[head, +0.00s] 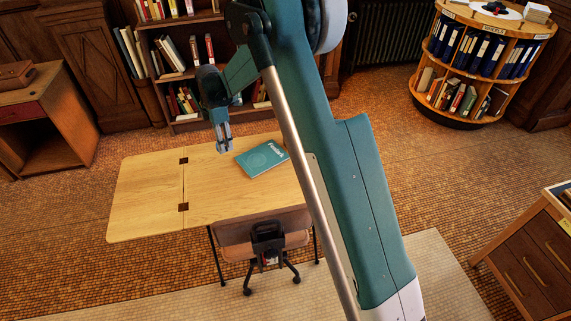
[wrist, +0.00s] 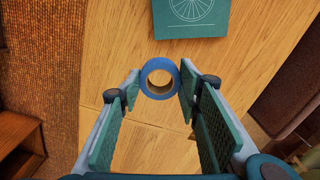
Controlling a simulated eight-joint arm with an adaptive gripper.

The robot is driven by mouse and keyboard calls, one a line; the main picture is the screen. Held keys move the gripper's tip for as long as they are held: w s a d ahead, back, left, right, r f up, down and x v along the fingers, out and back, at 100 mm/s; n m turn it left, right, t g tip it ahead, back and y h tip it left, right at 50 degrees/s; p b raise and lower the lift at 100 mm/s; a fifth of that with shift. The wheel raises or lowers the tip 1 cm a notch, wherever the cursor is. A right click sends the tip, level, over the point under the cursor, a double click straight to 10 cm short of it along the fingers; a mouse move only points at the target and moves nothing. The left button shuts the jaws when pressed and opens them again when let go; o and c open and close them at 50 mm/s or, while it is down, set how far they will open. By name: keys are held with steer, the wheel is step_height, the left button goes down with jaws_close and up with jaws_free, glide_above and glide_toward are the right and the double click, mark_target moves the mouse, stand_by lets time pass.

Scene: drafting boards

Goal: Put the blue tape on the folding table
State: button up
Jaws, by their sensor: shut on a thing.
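The blue tape (wrist: 147,90) is a round roll held between the fingertips of my gripper (wrist: 160,85) in the wrist view. Its open middle shows the wood behind it. The folding table (head: 145,200) has a pale wood top with dark hinges along a seam, and its grain fills much of the wrist view (wrist: 245,75). In the head view my gripper (head: 224,146) points down over the far part of the table, left of the book. The tape is very small there, and I cannot tell how far it is above the top.
A teal book (head: 261,158) lies on the table and shows at the top of the wrist view (wrist: 190,15). An office chair (head: 268,238) stands at the near side. A bookcase (head: 180,65) stands behind. The table's left leaf is clear.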

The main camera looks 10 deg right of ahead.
glide_above(256, 140)
steer(key=shift+w+d, duration=0.15)
steer(key=shift+f, duration=0.1)
steer(key=shift+f+b, duration=0.4)
steer(key=shift+f, duration=2.6)
steer(key=shift+f+b, duration=0.4)
steer(key=shift+f, duration=1.5)
steer(key=shift+f, duration=0.15)
steer(key=o, duration=0.6)
steer(key=shift+c, duration=0.2)
steer(key=shift+o, duration=1.1)
